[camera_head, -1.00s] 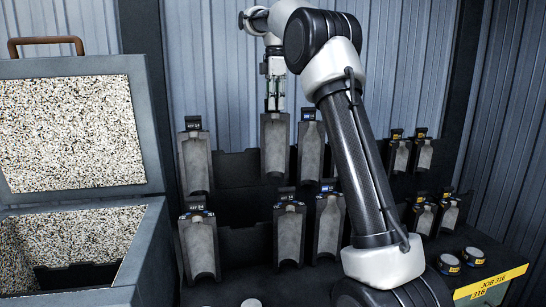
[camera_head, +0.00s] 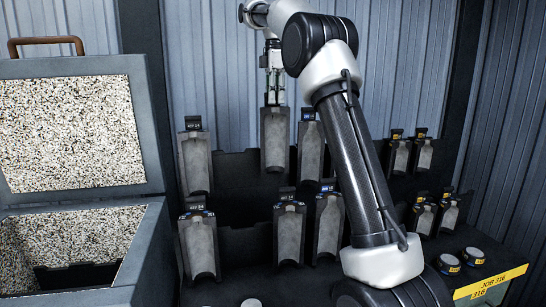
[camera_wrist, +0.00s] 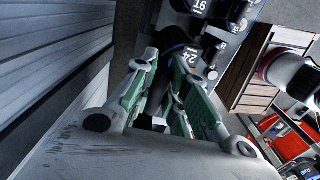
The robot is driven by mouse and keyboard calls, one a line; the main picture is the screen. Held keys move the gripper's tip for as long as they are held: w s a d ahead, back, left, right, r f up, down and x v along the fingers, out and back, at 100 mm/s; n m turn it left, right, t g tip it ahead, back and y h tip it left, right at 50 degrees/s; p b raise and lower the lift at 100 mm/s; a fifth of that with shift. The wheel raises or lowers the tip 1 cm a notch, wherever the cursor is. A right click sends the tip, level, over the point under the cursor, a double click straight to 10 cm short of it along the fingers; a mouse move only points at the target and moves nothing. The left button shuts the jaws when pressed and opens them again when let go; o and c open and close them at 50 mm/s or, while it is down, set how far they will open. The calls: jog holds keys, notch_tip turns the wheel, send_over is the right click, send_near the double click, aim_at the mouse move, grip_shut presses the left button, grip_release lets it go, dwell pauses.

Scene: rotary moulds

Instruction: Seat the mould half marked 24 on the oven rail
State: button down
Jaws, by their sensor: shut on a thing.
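My gripper (camera_head: 274,98) is shut on a grey mould half (camera_head: 275,140), which hangs upright from it at the rack's upper row. I cannot tell whether the held half's lower end is clear of the rack. The oven (camera_head: 75,215) stands open at the left with speckled inner walls. A dark shape (camera_head: 80,276) shows low inside it; I cannot tell whether this is the rail.
Several mould halves stand in the stepped rack (camera_head: 235,172), including close neighbours at the right (camera_head: 311,150) and left (camera_head: 195,160). The oven's raised lid (camera_head: 75,130) stands left of the rack. Round pucks (camera_head: 448,263) and a yellow job label (camera_head: 490,284) lie at the right.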

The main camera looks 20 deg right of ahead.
jog(key=shift+r, duration=2.35)
